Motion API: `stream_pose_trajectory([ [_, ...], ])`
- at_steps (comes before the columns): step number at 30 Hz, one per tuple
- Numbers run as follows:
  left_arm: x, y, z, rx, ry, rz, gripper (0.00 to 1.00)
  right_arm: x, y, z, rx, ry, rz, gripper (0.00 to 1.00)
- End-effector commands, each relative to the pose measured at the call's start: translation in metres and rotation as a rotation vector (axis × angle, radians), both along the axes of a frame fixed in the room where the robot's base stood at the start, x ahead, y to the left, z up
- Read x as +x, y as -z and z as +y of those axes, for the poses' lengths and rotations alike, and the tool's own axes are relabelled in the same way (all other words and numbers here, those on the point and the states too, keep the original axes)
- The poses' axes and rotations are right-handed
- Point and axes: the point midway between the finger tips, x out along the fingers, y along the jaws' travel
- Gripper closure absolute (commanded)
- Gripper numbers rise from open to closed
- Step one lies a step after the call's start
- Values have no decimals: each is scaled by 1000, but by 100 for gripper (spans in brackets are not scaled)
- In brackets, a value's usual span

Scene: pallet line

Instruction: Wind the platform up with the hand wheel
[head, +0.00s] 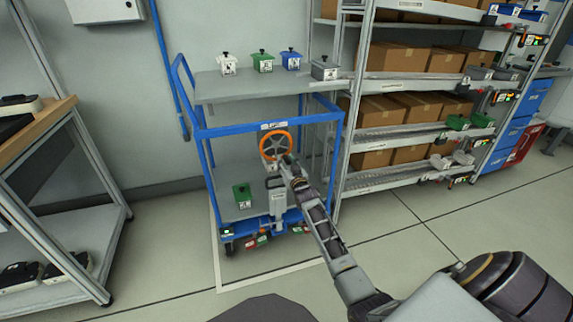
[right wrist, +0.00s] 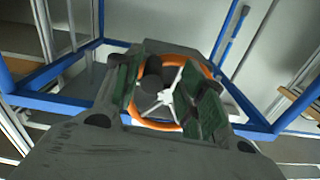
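The hand wheel (head: 274,144) has an orange rim and stands on the front of a blue-framed cart (head: 243,128). In the right wrist view its orange rim (right wrist: 150,125), pale spokes and a dark knob (right wrist: 153,75) show. My right gripper (head: 285,160) is at the wheel's lower right. In the wrist view its green-padded fingers (right wrist: 165,92) are apart, with the knob between them and a gap toward the right finger. The cart has an upper grey platform (head: 240,90) and a lower grey deck (head: 225,178); I cannot tell which one the wheel lifts. My left gripper is out of view.
White, green and blue bins (head: 262,62) stand on the upper level; a green bin (head: 242,195) stands on the lower deck. A rack with cardboard boxes (head: 380,115) stands close on the right. A workbench (head: 40,140) is at left. The floor in front is mostly free.

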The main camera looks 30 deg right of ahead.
Motion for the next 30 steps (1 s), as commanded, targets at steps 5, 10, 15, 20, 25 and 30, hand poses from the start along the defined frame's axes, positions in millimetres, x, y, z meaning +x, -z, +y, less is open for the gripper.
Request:
stream_pose_trajectory([
  [5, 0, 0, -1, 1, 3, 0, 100, -1, 2, -2, 0, 2, 3, 59],
  [10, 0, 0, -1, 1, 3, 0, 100, -3, 2, -2, 0, 3, 4, 59],
  [15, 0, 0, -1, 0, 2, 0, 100, -9, 2, 0, 0, 3, 4, 59],
  [20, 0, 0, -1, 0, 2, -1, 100, -20, 3, 3, 1, 3, 5, 59],
  [25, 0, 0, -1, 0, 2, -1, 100, -34, 3, 6, 1, 3, 5, 59],
  [30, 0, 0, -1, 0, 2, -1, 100, -49, 3, 10, 1, 2, 5, 59],
])
